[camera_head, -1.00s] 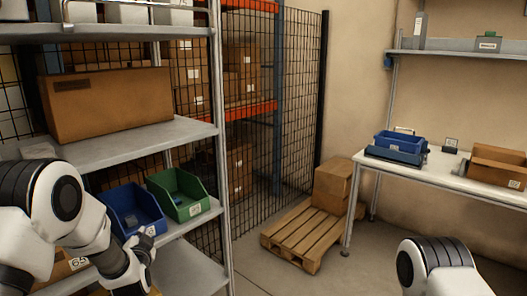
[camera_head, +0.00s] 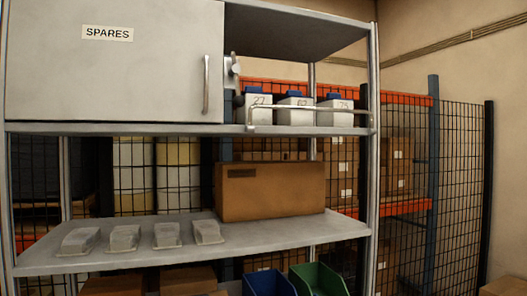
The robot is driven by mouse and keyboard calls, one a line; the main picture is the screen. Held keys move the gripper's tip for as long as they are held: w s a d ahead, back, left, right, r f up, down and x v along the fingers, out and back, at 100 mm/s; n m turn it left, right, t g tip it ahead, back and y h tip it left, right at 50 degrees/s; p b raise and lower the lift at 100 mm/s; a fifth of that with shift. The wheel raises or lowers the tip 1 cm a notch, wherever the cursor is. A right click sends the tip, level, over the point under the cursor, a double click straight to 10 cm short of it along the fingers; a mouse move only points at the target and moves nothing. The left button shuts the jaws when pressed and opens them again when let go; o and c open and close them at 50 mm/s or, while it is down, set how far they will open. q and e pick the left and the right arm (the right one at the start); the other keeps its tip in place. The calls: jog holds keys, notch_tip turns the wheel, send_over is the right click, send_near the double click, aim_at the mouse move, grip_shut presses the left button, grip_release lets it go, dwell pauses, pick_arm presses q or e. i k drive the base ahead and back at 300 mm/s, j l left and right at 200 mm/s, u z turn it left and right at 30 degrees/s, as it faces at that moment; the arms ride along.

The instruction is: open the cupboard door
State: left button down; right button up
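The cupboard door (camera_head: 150,62) is a flat grey panel labelled SPARES at the upper left of the head view, and it looks shut. Its vertical metal handle (camera_head: 206,84) is near the door's right edge. The open shelf bay right of the door holds several white containers with blue tops (camera_head: 295,109) behind a thin metal rail (camera_head: 308,108). Neither of my grippers is in view now, so I cannot see whether they are open or shut.
Below the cupboard, a shelf (camera_head: 60,258) carries several small grey pieces (camera_head: 167,235) and a large cardboard box (camera_head: 270,191). A blue bin (camera_head: 270,283) and a green bin (camera_head: 318,279) are lower down. A black mesh fence (camera_head: 462,165) stands at the right.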

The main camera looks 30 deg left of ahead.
aim_at(155, 61)
jog(key=u, duration=1.8)
